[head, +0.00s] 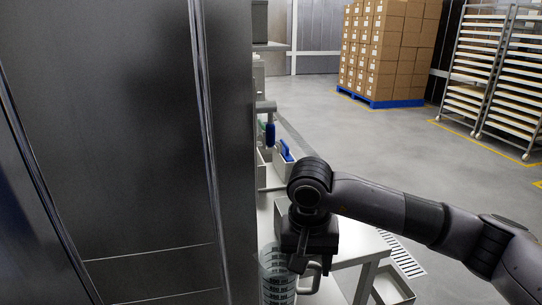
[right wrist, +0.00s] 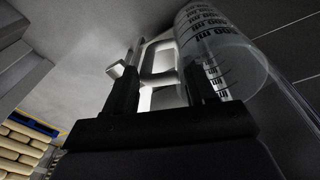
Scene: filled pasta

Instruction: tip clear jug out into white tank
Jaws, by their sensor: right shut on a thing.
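The clear jug (head: 272,278) is at the bottom middle of the head view, beside the tall dark metal panel. It has dark volume marks and a pale handle on its right side. My right gripper (head: 302,262) points down and is shut on the jug's handle. In the right wrist view, the clear jug (right wrist: 228,50) shows at the upper right with its ml marks, and the fingers of my right gripper (right wrist: 160,88) are on either side of the pale handle. I cannot see the jug's contents. I cannot make out the white tank in either view. My left gripper is out of view.
Tall dark metal panels (head: 130,150) fill the left side, close to the jug. A pale table (head: 358,245) stands below my right arm, with white bins (head: 283,168) and blue-handled tools behind. Stacked boxes (head: 390,50) and a tray rack (head: 495,75) are far off; the floor between is free.

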